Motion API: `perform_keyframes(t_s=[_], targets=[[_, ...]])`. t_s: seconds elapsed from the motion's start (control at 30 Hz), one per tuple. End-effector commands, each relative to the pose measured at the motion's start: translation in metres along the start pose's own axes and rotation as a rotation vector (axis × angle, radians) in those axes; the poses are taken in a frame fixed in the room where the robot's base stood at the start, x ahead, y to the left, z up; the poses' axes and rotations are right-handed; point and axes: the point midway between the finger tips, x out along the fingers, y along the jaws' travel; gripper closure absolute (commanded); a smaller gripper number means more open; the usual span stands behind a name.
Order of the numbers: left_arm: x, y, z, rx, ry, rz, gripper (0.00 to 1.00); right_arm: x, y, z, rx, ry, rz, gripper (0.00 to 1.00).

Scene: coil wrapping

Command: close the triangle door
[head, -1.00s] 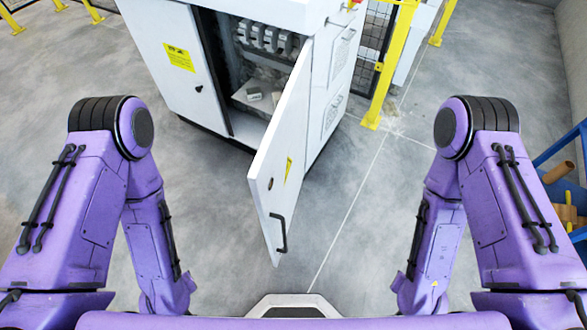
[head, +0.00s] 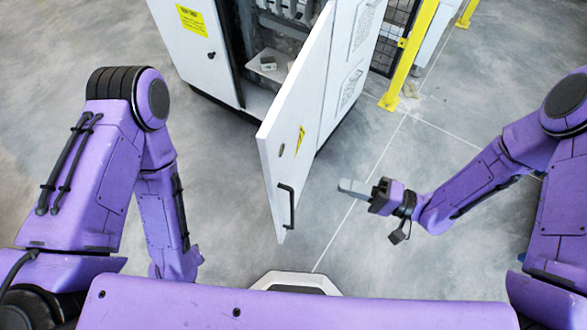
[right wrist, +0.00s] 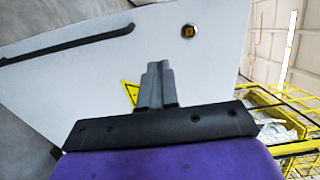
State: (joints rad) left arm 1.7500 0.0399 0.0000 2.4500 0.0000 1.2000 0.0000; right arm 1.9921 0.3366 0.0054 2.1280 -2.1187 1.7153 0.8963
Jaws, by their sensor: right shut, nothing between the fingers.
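The door (head: 300,115) of a white cabinet (head: 346,60) stands open, swung out toward me. Its outer face carries a black handle (head: 287,206) and a yellow triangle sign (head: 300,140). My right gripper (head: 343,187) is shut and empty, to the right of the door near the handle, apart from it. In the right wrist view the shut fingers (right wrist: 157,70) point at the door face (right wrist: 110,65), with the handle (right wrist: 65,45) at the upper left and the triangle sign (right wrist: 131,92) partly behind the fingers. My left arm is at the left; its gripper is not visible.
The cabinet's interior (head: 275,45) shows several grey parts. A second door panel (head: 192,40) with a yellow label is at the left. A yellow post (head: 412,52) stands right of the cabinet. The floor between the right gripper and the post is clear.

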Motion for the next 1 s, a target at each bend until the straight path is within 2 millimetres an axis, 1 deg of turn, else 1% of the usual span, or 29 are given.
perform_keyframes(t_s=[0.17, 0.5, 0.6, 0.7, 0.8, 1.0], targets=[[-0.002, 0.0, -0.001, 0.0, 0.0, 0.0, 0.51, 0.027, 0.0, 0.002, 0.0, -0.006, 0.001, 1.0], [-0.007, -0.001, -0.003, 0.0, 0.0, 0.0, 0.51, 0.102, 0.0, 0.002, -0.001, -0.004, 0.002, 1.0], [-0.009, -0.001, -0.004, 0.0, 0.0, 0.0, 0.51, 0.118, 0.0, 0.002, -0.001, -0.003, 0.003, 1.0], [-0.01, -0.001, -0.004, 0.0, 0.0, 0.0, 0.51, 0.13, 0.001, 0.001, -0.001, -0.002, 0.003, 1.0], [-0.01, -0.001, -0.004, 0.0, 0.0, 0.0, 0.51, 0.136, 0.001, 0.001, -0.001, 0.0, 0.003, 1.0], [-0.01, -0.001, -0.004, 0.0, 0.0, 0.0, 0.51, 0.138, 0.001, 0.001, -0.001, 0.0, 0.003, 1.0]])
